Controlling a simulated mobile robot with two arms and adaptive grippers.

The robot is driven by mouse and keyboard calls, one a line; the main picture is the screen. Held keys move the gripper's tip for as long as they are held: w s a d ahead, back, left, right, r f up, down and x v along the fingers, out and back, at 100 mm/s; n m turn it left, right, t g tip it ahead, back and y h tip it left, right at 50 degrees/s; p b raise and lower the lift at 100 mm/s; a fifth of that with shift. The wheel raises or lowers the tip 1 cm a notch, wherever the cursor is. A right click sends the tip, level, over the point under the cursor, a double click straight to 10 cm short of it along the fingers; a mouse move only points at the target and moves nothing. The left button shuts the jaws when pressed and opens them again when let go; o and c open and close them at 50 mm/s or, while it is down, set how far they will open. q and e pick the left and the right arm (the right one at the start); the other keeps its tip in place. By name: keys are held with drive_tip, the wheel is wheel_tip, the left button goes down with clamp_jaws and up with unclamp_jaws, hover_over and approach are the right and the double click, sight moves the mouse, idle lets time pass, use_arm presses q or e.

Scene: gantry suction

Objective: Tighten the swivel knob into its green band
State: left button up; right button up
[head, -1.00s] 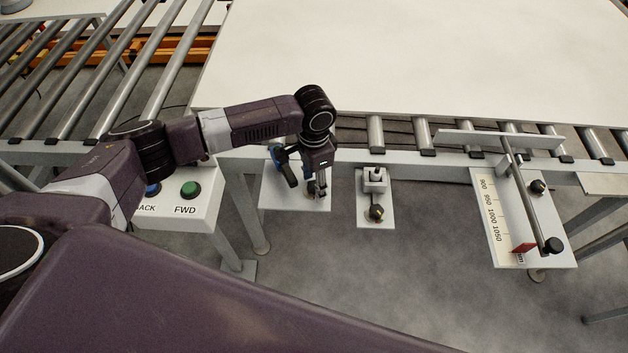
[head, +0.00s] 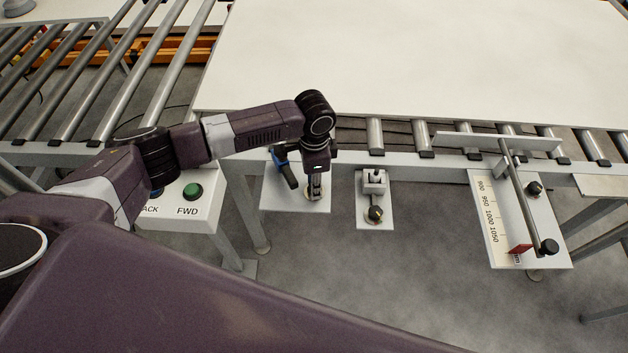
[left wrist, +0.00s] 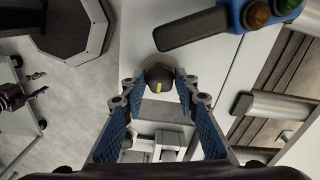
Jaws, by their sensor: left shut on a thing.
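A black round knob with a yellow mark (left wrist: 160,76) sits on a pale plate in the left wrist view. My left gripper (left wrist: 160,84) is shut on this knob, one finger on each side. In the head view my left gripper (head: 314,190) points down over the left small plate (head: 278,198) and hides most of the knob. I cannot make out a green band around the knob in either view.
A blue and black handle (head: 285,170) stands close left of my left gripper. A second plate with a clamp and knob (head: 375,212) is to the right. Farther right is a scale plate with a rod (head: 490,215). Rollers and a large white board (head: 420,60) lie behind.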

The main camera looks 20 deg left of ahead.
use_arm(q)
drive_tip(key=shift+r+m+p, duration=0.1)
drive_tip(key=shift+m+p, duration=0.4)
drive_tip(key=shift+m, duration=1)
drive_tip(key=shift+w, duration=0.1)
drive_tip(key=o, duration=1.1)
drive_tip(key=shift+o, duration=0.2)
wheel_tip(320, 180, up, 12)
